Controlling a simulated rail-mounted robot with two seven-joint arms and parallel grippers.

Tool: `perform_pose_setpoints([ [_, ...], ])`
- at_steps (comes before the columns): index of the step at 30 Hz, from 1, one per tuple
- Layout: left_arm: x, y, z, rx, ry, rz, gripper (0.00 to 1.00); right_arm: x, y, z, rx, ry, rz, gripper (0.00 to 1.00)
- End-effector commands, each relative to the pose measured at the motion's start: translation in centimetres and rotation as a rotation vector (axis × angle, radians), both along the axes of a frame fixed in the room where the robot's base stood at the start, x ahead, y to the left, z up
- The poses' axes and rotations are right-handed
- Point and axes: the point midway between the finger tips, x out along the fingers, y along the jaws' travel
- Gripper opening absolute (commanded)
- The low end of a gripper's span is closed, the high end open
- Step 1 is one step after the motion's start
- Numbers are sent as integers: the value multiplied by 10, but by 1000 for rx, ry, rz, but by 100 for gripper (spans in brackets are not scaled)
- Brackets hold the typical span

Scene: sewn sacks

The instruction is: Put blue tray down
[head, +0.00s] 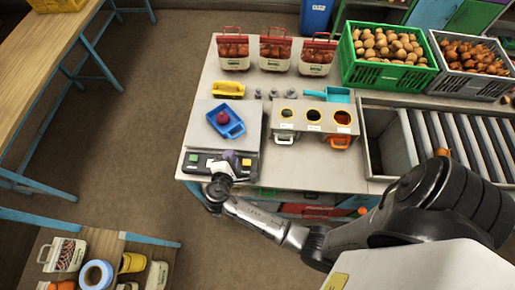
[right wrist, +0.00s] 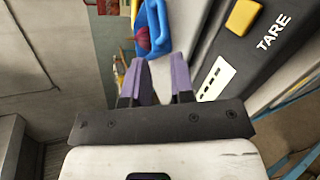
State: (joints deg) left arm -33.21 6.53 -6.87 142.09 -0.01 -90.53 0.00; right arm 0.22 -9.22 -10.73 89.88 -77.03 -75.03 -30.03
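The blue tray (head: 238,130) lies on the grey plate of the scale (head: 199,132), with a dark red onion (head: 222,118) in it. My right gripper (head: 228,156) is over the scale's front panel, just in front of the tray. In the right wrist view, the purple fingers of my right gripper (right wrist: 162,68) stand apart with nothing visible between them. The tray (right wrist: 159,40) shows just beyond the fingertips there; whether a finger touches it I cannot tell. My left gripper is not in view.
A yellow tray (head: 228,89) lies behind the scale. A stand with round openings (head: 299,119) is to its right, with a turquoise scoop (head: 338,95) behind. A green crate of potatoes (head: 378,75) and several filled sacks (head: 275,63) line the back.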

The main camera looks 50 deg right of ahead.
Motion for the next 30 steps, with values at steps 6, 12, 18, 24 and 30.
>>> perform_pose_setpoints([
  [6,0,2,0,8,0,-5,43,-16,-7,-6,73,-17,-33,23],
  [12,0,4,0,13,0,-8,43,-86,-28,-23,444,-107,-181,23],
  [18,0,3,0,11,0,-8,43,-159,-19,-14,868,-159,-312,23],
  [24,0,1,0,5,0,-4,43,-210,4,15,1166,-136,-382,23],
  [30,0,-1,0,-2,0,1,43,-234,19,34,1300,-100,-406,23],
])
